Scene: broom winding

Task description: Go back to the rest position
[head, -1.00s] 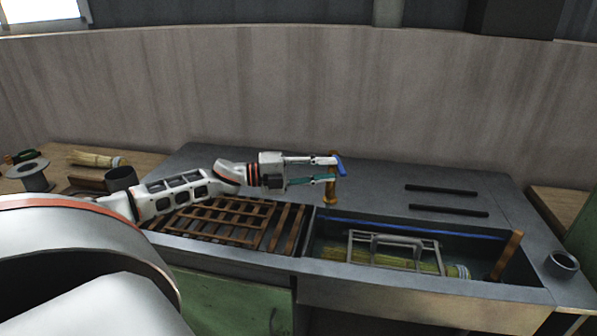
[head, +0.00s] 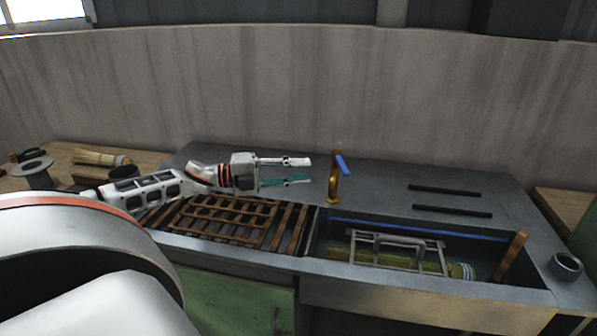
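My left gripper (head: 298,172) is open and empty above the back of the grey metal counter, left of the brass tap. Its two fingers point right and are apart. The tap (head: 334,182) with its blue lever (head: 343,165) stands behind the sink basin, clear of the fingers. My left arm reaches in from the left over the wooden slatted rack. My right gripper does not show.
The sink basin (head: 340,233) holds a metal rack (head: 385,252) over straw bristles (head: 405,259). A wooden slatted rack (head: 240,222) lies left of it. A spool (head: 36,175), a straw bundle (head: 98,158) and a dark cup (head: 124,173) are at the left. Two black bars (head: 445,191) lie behind the basin.

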